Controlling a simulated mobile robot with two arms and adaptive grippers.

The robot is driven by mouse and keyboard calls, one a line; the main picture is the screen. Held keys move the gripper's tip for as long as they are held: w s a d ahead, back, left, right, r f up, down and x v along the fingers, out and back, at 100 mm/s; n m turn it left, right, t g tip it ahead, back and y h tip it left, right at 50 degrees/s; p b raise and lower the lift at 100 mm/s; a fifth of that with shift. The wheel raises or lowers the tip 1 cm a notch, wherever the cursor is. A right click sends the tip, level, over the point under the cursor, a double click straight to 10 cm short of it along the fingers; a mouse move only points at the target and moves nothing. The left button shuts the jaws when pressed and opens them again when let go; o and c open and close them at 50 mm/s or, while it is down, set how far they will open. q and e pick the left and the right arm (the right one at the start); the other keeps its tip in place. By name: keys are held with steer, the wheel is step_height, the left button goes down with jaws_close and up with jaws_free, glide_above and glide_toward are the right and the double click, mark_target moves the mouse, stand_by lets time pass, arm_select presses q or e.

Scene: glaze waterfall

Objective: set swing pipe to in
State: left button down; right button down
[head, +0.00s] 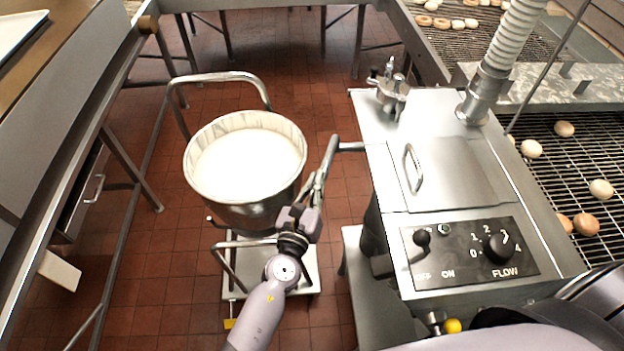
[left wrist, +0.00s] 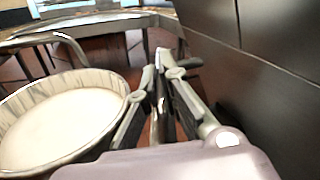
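The swing pipe (head: 351,147) is a grey metal tube leaving the left side of the steel machine, towards the white-filled round pot. My left gripper (head: 328,160) is at the pipe's outer end, to the right of the pot's rim. In the left wrist view its fingers (left wrist: 166,75) converge around an upright metal tube (left wrist: 158,115) and look shut on it. The fingers partly hide the tube and its bend. My right gripper is not in view.
The pot (head: 250,197) stands on a wheeled stand with a tubular handle (head: 222,77). The machine's top carries a lid handle (head: 412,168), a black lever (head: 422,238) and a flow knob (head: 499,248). A long table (head: 75,150) is at left; doughnuts lie on the conveyor (head: 570,160).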

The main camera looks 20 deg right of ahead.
arm_select(q)
steer(key=shift+r, duration=0.15)
steer(key=c, duration=1.8)
jaws_free()
steer(key=shift+w+r, duration=0.1)
steer(key=shift+o, duration=0.2)
